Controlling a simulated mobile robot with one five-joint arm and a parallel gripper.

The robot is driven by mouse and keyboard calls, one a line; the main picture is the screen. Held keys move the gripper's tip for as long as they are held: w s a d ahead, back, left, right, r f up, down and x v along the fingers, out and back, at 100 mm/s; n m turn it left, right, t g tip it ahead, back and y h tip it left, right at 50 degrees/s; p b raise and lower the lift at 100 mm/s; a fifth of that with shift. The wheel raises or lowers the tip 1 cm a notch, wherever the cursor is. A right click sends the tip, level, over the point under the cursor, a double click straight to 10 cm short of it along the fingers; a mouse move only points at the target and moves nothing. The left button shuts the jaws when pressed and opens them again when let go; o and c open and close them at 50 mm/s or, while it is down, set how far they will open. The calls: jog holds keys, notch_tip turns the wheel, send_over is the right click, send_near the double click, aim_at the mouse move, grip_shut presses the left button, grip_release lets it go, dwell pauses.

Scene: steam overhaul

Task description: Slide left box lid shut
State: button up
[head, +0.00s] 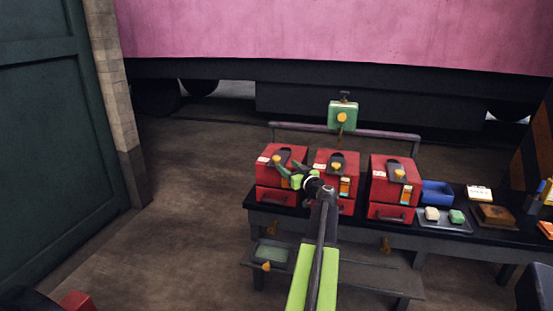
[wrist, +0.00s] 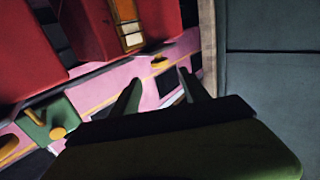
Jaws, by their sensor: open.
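The left red box (head: 270,178) stands at the left end of the dark bench in the head view. Its dark lid piece (head: 284,153) with a yellow knob (head: 278,160) is on its top. How far the lid is open is too small to tell. My gripper (head: 288,168) has its green fingers spread at the upper right front of this box, close to the knob; contact cannot be told. In the wrist view my open gripper (wrist: 160,76) has nothing clearly between its fingers, and a small yellow piece (wrist: 159,61) shows beyond them.
The middle red box (head: 323,162) and right red box (head: 379,174) stand to the right with similar tops. A rail (head: 385,134) and a green box (head: 342,116) are behind. A blue bin (head: 437,192) and tray (head: 440,224) lie further right.

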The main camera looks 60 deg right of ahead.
aim_at(278, 159)
jog(key=x, duration=1)
jog(key=shift+w, duration=0.1)
jog(key=shift+c, duration=0.2)
grip_shut()
dwell(0.8)
